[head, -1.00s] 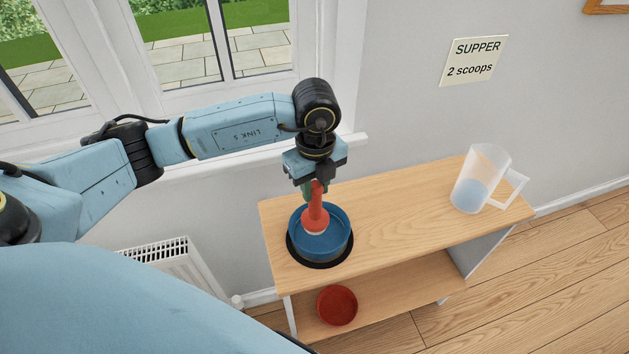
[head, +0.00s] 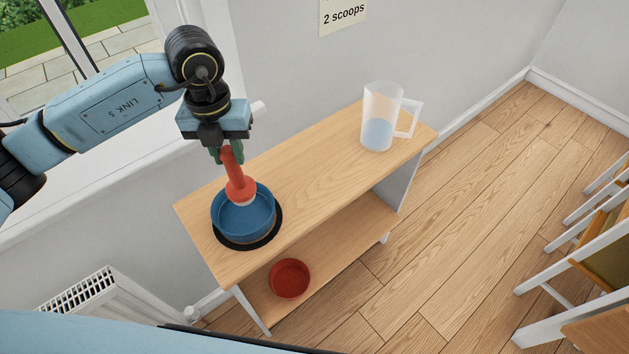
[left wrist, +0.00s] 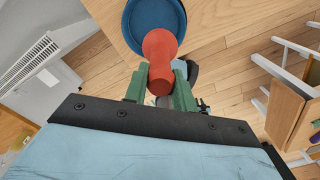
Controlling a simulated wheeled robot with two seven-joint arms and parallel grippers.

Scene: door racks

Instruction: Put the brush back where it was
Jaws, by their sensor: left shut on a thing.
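My left gripper (head: 229,155) is shut on the red handle of the brush (head: 238,181). The brush points down, with its pale lower end over the inside of the blue bowl (head: 262,222). I cannot tell whether its tip touches the bowl. The bowl sits on a black round mat (head: 234,243) at the near left end of the wooden shelf top. The left wrist view shows the red brush (left wrist: 160,50) between the green fingers (left wrist: 159,84), with the blue bowl (left wrist: 133,30) beyond it. My right gripper is not in view.
A clear jug (head: 380,105) with bluish contents stands at the far end of the shelf top (head: 310,160). A red bowl (head: 289,278) is on the lower shelf. A radiator (head: 90,305) is at lower left, and chairs (head: 590,240) are at right. The middle shelf top is clear.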

